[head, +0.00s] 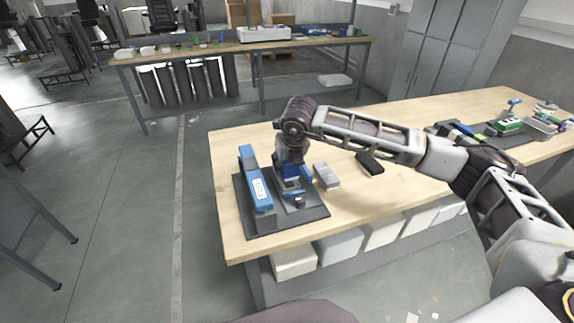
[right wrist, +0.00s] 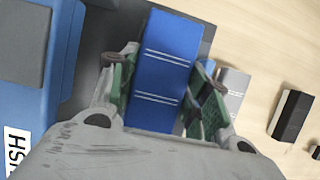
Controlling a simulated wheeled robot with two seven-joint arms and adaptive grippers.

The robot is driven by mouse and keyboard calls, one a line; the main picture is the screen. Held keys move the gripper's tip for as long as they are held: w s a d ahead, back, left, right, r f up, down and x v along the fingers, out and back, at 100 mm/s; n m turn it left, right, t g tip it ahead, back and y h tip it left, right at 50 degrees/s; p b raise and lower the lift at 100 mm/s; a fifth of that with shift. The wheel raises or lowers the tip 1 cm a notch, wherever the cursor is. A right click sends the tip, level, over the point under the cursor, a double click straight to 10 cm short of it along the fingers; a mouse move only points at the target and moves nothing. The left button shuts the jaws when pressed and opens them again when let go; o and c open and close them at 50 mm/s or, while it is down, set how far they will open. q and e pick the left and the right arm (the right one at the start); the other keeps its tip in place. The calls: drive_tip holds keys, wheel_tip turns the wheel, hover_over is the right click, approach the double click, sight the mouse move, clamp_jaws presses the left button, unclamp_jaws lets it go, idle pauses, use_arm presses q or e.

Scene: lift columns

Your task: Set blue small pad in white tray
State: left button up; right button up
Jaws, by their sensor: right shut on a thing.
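A blue block with pairs of white lines (right wrist: 165,75), which looks like the blue small pad, sits between the green-lined fingers of my right gripper (right wrist: 162,88) in the right wrist view. The gripper is shut on it. In the head view my right gripper (head: 291,172) points down over a dark grey board (head: 285,221) at the table's left end, partly hiding what is beneath. Whether the block touches the board, I cannot tell. No white tray stands out clearly on this table; white bins (head: 293,262) sit on the shelf below. My left gripper is out of view.
A tall blue case (head: 256,187) stands on the board, left of the gripper. A grey block (head: 326,176) and a black block (head: 370,163) lie to the right. My right arm spans the table.

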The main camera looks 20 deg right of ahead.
drive_tip(key=shift+r+p, duration=0.3)
drive_tip(key=shift+r, duration=0.8)
drive_tip(key=shift+r, duration=0.15)
drive_tip(key=shift+s, duration=0.1)
